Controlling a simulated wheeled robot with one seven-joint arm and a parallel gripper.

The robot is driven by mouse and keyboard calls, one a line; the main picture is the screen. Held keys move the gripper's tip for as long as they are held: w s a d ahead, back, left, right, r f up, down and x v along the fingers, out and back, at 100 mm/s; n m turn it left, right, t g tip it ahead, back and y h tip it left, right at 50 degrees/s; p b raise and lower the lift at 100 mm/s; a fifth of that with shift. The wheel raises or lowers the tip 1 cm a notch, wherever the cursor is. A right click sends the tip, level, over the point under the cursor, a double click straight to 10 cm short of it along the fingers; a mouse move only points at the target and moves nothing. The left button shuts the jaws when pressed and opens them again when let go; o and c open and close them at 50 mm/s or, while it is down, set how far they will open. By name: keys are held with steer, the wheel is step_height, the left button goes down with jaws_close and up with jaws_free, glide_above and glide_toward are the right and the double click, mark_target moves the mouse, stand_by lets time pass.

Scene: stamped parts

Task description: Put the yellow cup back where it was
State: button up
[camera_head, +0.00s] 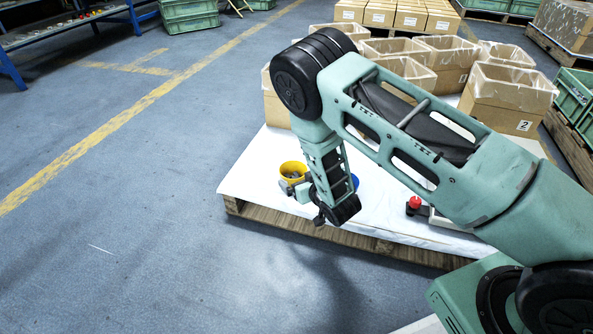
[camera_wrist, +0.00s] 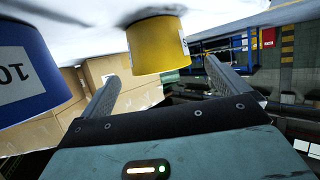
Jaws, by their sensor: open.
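The yellow cup (camera_head: 292,173) stands upright on the white-topped pallet (camera_head: 250,170), near its front left edge, with small greyish contents in it. My gripper (camera_head: 297,189) is beside it on the near side, low over the white top. In the wrist view, which is upside down, the yellow cup (camera_wrist: 158,48) lies ahead, in line with the gap between the two open fingers (camera_wrist: 163,72). I see no clear contact with either finger.
A red knob on a dark base (camera_head: 414,203) sits right of the cups, partly behind my arm. Several lined cardboard boxes (camera_head: 500,98) fill the pallet's back. Green crates (camera_head: 574,97) stand at right. The floor at left is clear.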

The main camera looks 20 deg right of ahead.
steer(key=p+v, duration=0.3)
steer(key=v, duration=0.4)
steer(key=s+a+r+n+g+y, duration=0.1)
steer(key=s+a+r+g, duration=0.4)
steer(key=r, duration=0.4)
steer(key=s+a+r+g, duration=0.3)
steer(key=s+a+r, duration=0.2)
steer(key=a+r, duration=0.3)
steer(key=s+d+r+n+g+h, duration=0.1)
steer(key=s+d+r+n+g, duration=0.1)
steer(key=s+r, duration=0.4)
steer(key=s+d+r+n+g+h, duration=0.1)
steer(key=s+r, duration=0.5)
steer(key=s, duration=0.8)
steer(key=shift+s+d+n+g+h, duration=0.35)
steer(key=shift+d+n+g, duration=0.45)
steer(key=shift+g, duration=0.4)
steer(key=shift+a, duration=0.1)
step_height(320, 180, up, 50)
steer(key=p, duration=4.9)
steer(key=shift+p, duration=0.35)
